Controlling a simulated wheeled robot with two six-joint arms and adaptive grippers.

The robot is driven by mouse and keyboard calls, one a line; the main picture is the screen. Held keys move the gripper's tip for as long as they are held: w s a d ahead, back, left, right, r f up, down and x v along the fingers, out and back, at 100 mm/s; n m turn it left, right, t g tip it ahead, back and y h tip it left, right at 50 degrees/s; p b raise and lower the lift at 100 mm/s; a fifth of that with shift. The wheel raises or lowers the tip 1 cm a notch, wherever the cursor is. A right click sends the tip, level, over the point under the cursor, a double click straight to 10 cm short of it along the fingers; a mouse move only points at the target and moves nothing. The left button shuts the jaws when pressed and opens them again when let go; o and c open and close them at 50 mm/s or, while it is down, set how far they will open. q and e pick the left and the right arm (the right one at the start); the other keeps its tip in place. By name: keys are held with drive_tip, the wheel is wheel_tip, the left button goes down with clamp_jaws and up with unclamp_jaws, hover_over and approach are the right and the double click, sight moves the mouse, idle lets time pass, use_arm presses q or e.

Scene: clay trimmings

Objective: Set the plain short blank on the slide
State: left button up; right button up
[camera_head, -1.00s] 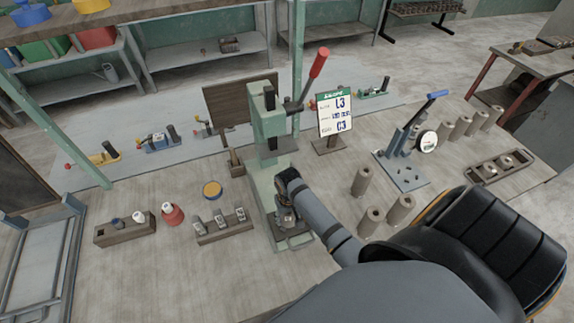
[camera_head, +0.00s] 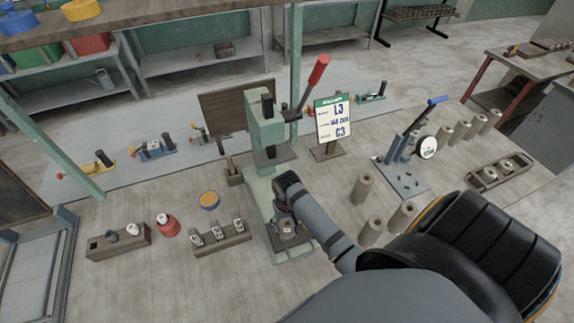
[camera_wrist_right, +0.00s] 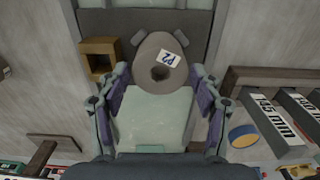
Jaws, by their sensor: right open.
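My right gripper (camera_head: 287,226) is low at the foot of the green press (camera_head: 265,125) in the head view. In the right wrist view it is open (camera_wrist_right: 160,82), with its fingers on either side of a grey-brown clay blank (camera_wrist_right: 150,50). The blank has a central hole and a white tag reading P2. In the head view my gripper mostly hides this blank. My left gripper is out of view.
Three brown cylinders (camera_head: 402,217) stand right of my arm; several more (camera_head: 460,133) stand farther back. A blue-handled lever tool (camera_head: 404,150) and a sign (camera_head: 333,122) stand behind.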

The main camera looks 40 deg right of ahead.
sight(287, 226)
wheel_tip(287, 226, up, 9)
drive_tip(key=shift+f+b, duration=0.15)
drive_tip(key=shift+b, duration=0.3)
